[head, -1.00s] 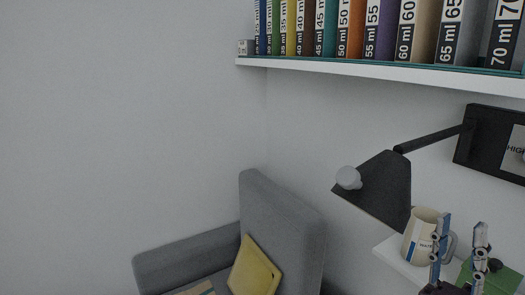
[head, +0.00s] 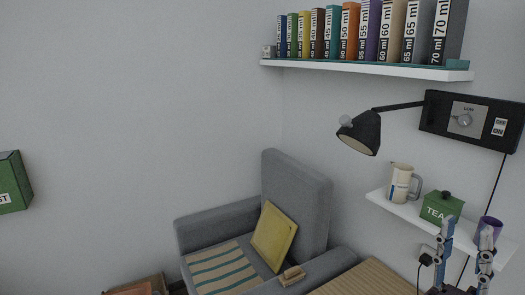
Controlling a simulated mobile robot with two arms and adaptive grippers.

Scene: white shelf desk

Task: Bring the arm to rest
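My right gripper (head: 467,232) shows at the bottom right of the head view. Its two blue-grey fingers point up and stand apart, with nothing between them. It appears in front of the small white shelf (head: 385,203), near the green TEA tin and the purple cup, and I see no contact with them. The rest of the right arm is below the picture edge. My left gripper is not in view.
The small shelf bears a cream jug (head: 401,182), a green TEA tin (head: 441,207) and a purple cup (head: 489,229). A black lamp (head: 362,133) juts from the wall. A grey armchair (head: 297,190) with a yellow cushion (head: 273,236) stands below. The left wall is mostly bare.

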